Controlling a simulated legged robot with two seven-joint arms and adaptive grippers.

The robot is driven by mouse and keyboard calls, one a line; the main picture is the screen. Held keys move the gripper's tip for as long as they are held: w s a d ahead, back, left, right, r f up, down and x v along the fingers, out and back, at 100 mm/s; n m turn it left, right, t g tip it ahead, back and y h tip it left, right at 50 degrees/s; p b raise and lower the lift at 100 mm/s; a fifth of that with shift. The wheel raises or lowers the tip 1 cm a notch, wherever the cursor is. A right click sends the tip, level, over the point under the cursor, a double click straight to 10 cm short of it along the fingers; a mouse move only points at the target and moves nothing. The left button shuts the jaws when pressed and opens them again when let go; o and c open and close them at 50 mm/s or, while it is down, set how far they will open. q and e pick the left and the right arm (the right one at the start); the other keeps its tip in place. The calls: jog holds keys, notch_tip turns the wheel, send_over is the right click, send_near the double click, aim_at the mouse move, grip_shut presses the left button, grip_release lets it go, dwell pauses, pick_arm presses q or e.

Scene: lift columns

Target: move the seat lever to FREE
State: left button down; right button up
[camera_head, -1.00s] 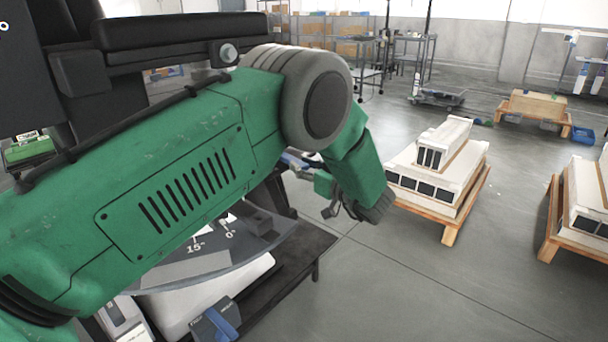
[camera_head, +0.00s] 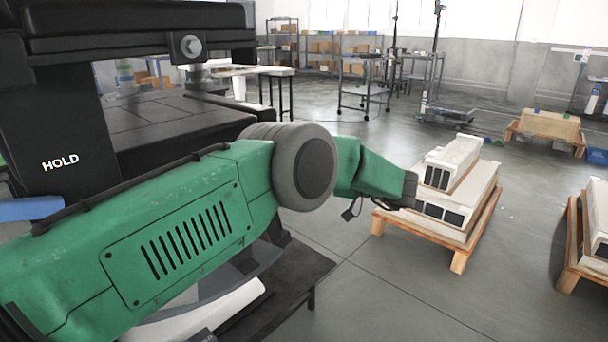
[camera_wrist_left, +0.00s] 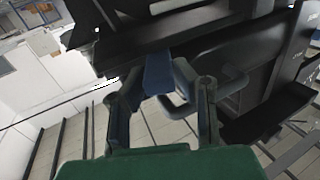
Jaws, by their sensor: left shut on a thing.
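In the left wrist view, my left gripper (camera_wrist_left: 158,90) is shut on a blue handle (camera_wrist_left: 158,70), which I take for the seat lever. A dark beam lies just beyond it. In the head view, a blue bar (camera_head: 30,208) shows at the left edge, below the word HOLD on a black upright (camera_head: 60,150). I cannot tell whether it is the same handle. My green left arm crosses the head view from the lower left; its jaws on the handle do not show clearly there. No FREE mark is readable. My right gripper is not in view.
A heavy black frame (camera_head: 140,40) and dark deck (camera_head: 150,125) stand behind my arm. A black table (camera_head: 300,270) is below it. A pallet with white blocks (camera_head: 455,190) stands to the right. The grey floor between is clear.

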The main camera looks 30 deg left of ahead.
pick_arm(q)
jog(key=shift+f, duration=0.1)
jog(key=c, duration=1.3)
grip_release()
jog(key=shift+w, duration=0.1)
jog(key=shift+w+f, duration=0.1)
jog(key=shift+r, duration=0.25)
notch_tip(320, 180, up, 10)
jog(key=shift+f, duration=0.2)
jog(key=shift+f, duration=0.15)
